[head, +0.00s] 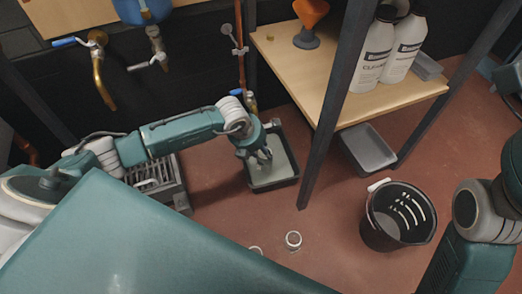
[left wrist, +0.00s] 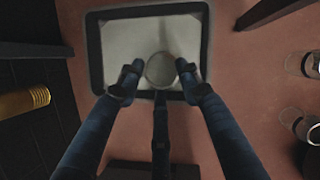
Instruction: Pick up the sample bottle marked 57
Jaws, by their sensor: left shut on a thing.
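My left gripper (head: 260,158) is low over a dark-rimmed tray on the floor (head: 274,186), pointing down. In the left wrist view, its fingers (left wrist: 156,76) are closed on both sides of a small round, clear container (left wrist: 160,70), seen from its end. This looks like a sample bottle; no number can be read on it. The tray's pale bottom and dark rim (left wrist: 94,48) lie behind it. Two similar small round containers stand on the floor: one (head: 293,240) shows whole, the other (head: 256,250) is partly hidden by my body. My right gripper is outside the view.
A black bucket (head: 378,226) stands at the right. A wooden shelf (head: 322,92) on dark posts holds white bottles (head: 372,58) and an orange funnel (head: 311,12). A grey bin (head: 368,150) is under it. Brass taps (head: 103,85) are at the left.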

